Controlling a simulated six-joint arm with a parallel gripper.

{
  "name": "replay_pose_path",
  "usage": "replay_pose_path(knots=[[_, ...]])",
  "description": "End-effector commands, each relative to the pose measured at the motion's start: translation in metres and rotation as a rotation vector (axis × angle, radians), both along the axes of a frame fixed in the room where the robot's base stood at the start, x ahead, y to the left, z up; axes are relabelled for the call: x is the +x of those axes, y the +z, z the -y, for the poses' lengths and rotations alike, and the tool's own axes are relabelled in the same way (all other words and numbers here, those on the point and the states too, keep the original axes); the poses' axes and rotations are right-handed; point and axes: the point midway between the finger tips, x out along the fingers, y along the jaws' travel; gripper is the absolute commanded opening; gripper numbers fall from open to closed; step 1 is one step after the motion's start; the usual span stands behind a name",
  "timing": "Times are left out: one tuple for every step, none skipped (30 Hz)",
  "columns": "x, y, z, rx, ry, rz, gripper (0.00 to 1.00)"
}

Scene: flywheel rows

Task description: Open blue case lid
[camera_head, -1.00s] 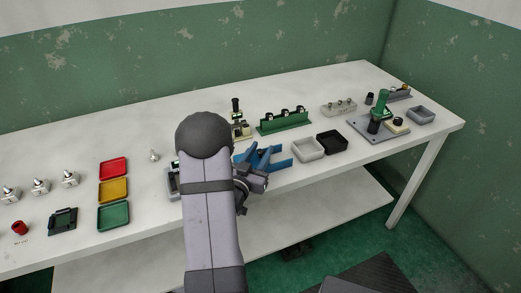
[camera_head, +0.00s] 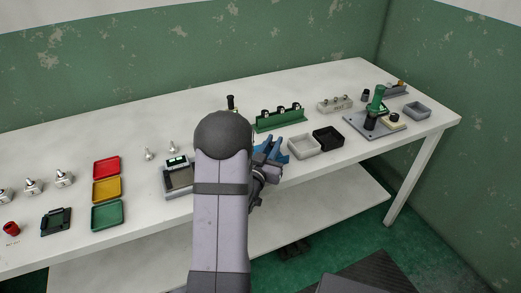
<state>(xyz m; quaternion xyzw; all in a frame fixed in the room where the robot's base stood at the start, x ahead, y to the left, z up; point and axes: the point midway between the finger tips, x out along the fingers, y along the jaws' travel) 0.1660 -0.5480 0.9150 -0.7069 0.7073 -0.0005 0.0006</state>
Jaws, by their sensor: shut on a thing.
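The blue case (camera_head: 276,158) is near the front edge of the table, just right of my arm. Only its right part shows, with blue pieces standing up at an angle; my arm hides the rest. My gripper (camera_head: 264,166) is at the case, behind my forearm, and is shut on what appears to be the blue lid. The fingertips are mostly hidden, so the exact grip and the lid's angle cannot be told.
A grey tray (camera_head: 290,149) and a black tray (camera_head: 327,146) stand close to the right of the case. A green rack (camera_head: 281,122) is behind it. A grey device with a display (camera_head: 178,183) stands left of my arm. Red, yellow and green trays (camera_head: 121,214) are further left.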

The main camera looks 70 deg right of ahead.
Motion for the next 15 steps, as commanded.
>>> replay_pose_path(knots=[[-0.0073,-0.002,0.0063,-0.002,-0.003,0.002,0.0],[-0.0099,-0.0019,0.0087,-0.001,-0.003,0.001,0.0],[-0.0124,-0.0015,0.0112,-0.001,-0.002,0.0,0.0],[-0.0135,-0.0012,0.0124,-0.001,-0.001,0.0,0.0],[-0.0143,-0.001,0.0133,0.0,-0.001,-0.001,0.0],[-0.0138,-0.0006,0.0133,0.001,0.001,-0.001,0.0],[-0.0134,-0.0004,0.013,0.001,0.001,-0.001,0.0],[-0.0133,-0.0004,0.0129,0.001,0.001,-0.001,0.0],[-0.0132,-0.0004,0.0128,0.001,0.001,-0.001,0.0],[-0.0132,-0.0004,0.0128,0.001,0.001,-0.001,0.0],[-0.0132,-0.0004,0.0127,0.001,0.001,-0.001,0.24],[-0.0131,-0.0004,0.0127,0.001,0.001,-0.001,0.33],[-0.0131,-0.0004,0.0127,0.001,0.001,-0.001,0.33],[-0.0131,-0.0004,0.0127,0.001,0.001,-0.001,0.33],[-0.013,-0.0003,0.0126,0.001,0.001,-0.001,0.33]])
